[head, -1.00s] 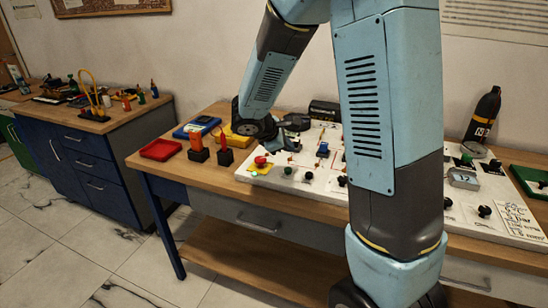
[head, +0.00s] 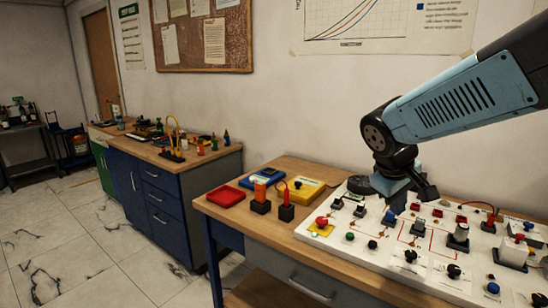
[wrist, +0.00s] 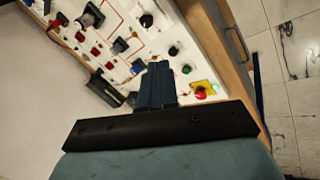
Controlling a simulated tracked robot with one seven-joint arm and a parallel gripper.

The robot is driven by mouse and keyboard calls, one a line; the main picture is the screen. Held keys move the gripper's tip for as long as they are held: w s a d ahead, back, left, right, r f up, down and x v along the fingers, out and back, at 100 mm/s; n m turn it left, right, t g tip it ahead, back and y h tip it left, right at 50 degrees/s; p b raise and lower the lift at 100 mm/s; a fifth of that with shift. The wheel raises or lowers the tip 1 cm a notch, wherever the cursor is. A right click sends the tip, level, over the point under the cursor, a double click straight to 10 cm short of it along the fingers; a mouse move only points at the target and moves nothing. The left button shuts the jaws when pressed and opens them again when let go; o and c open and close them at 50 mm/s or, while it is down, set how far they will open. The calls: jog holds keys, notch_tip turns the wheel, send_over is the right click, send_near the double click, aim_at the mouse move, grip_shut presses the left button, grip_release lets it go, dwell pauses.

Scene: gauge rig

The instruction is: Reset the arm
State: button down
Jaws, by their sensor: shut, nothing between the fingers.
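My arm reaches in from the right in the head view, bent down at the wrist over the white control panel (head: 340,236). My gripper (head: 398,205) hangs above the left part of that panel. In the wrist view my gripper (wrist: 157,72) shows as two dark blue fingers pressed together with nothing between them. The panel (wrist: 150,50) lies beyond the fingertips, and the fingers hide part of it. A red button on a yellow base (head: 321,222) is at the panel's left end; it also shows in the wrist view (wrist: 201,93), right of the fingers.
A red tray (head: 226,196), a blue tray (head: 261,176) and a yellow tray (head: 305,190) sit on the bench's left end, near an orange block (head: 260,192) and a red plug on a black base (head: 287,210). A blue cabinet (head: 150,200) stands farther left. Open floor lies in front of it.

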jog(key=s+a+r+m+t+y, duration=0.2)
jog(key=s+a+r+m+y, duration=0.1)
jog(key=s, duration=0.7)
jog(key=shift+s+a+r+m+y, duration=0.2)
jog(key=shift+r+m+y, duration=0.3)
jog(key=shift+r+m, duration=0.4)
jog(key=shift+f, duration=0.1)
dwell(0.3)
